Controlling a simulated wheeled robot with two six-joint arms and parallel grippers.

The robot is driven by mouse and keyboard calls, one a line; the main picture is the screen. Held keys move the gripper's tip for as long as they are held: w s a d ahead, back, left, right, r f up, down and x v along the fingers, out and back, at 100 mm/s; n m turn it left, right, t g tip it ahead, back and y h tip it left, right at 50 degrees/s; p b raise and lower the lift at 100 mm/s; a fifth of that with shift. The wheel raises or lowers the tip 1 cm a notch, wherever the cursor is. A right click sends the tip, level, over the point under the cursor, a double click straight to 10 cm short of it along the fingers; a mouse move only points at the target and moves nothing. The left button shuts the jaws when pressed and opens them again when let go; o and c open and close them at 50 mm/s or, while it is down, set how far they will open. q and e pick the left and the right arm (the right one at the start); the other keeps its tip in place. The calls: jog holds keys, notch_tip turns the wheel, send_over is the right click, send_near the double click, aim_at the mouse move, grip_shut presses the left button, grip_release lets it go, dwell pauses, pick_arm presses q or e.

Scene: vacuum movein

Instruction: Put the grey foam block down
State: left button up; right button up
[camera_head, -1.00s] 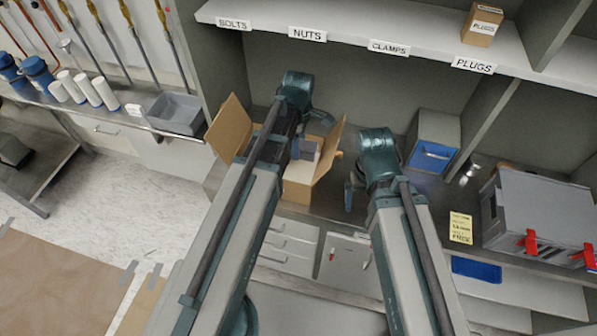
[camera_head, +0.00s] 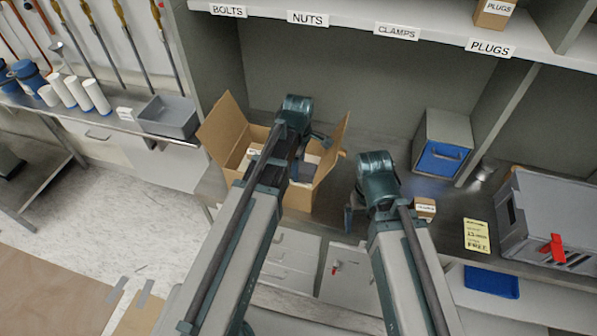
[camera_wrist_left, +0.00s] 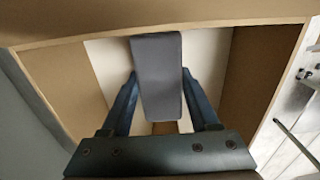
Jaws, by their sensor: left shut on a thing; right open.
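The grey foam block (camera_wrist_left: 158,75) is held between the two fingers of my left gripper (camera_wrist_left: 160,100) in the left wrist view. Behind it show the pale inside and brown walls of an open cardboard box (camera_wrist_left: 255,75). In the head view my left gripper (camera_head: 298,155) points down into the cardboard box (camera_head: 300,199), whose flaps stand up. The arm hides much of the box's inside. I cannot tell whether the block touches the bottom. My right gripper (camera_head: 350,205) is open and empty, to the right of the box over the bench.
A small labelled carton (camera_head: 425,208) lies beside my right arm. A blue-fronted bin (camera_head: 441,155), a yellow card (camera_head: 477,236) and a grey case (camera_head: 550,220) stand further right on the bench. A labelled shelf (camera_head: 350,30) overhangs the back. A grey tray (camera_head: 168,117) is at left.

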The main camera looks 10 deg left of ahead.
pick_arm(q)
jog(key=shift+f, duration=0.15)
jog(key=o, duration=1.3)
jog(key=shift+r, duration=0.2)
notch_tip(320, 180, up, 12)
jog(key=p, duration=1.2)
jog(key=shift+f, duration=0.15)
